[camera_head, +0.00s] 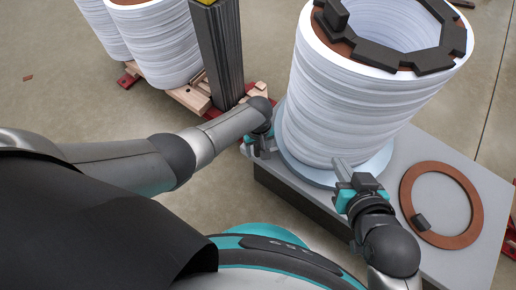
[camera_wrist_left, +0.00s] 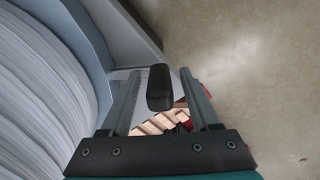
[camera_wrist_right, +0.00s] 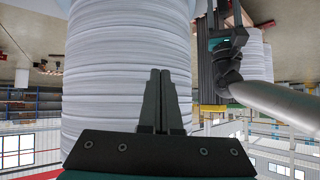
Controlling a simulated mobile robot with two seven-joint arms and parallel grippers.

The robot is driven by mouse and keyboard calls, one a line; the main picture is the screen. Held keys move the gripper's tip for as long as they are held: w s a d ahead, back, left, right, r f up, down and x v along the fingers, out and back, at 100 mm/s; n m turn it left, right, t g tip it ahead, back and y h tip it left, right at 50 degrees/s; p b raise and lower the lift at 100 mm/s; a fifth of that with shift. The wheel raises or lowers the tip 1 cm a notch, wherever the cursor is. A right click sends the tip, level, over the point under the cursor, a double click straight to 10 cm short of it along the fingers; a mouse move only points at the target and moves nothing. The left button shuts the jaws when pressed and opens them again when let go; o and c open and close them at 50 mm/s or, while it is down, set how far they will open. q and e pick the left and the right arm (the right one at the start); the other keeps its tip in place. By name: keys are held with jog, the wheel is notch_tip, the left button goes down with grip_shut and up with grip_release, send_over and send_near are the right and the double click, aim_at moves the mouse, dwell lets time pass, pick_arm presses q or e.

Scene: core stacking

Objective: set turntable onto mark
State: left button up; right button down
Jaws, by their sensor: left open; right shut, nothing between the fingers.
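The turntable (camera_head: 300,168) is a pale blue-grey disc on the grey table, under a tall stack of white layers (camera_head: 345,110). Its curved edge also shows in the left wrist view (camera_wrist_left: 92,62). My left gripper (camera_head: 262,146) is open at the turntable's left side. A dark rounded handle (camera_wrist_left: 160,88) appears between its fingers in the left wrist view; I cannot tell if they touch it. My right gripper (camera_head: 343,170) is shut and empty in front of the stack, near the turntable's front edge. I cannot make out a mark.
The grey table (camera_head: 395,160) carries a flat brown ring (camera_head: 408,190) with a small dark block (camera_head: 421,222) at right. Dark blocks (camera_head: 435,58) ring the stack's top. More white stacks (camera_head: 165,45) and a dark column (camera_head: 218,50) stand behind at left.

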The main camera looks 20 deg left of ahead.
pick_arm(q)
jog(key=shift+c, duration=0.3)
grip_shut()
dwell(0.4)
dwell(0.9)
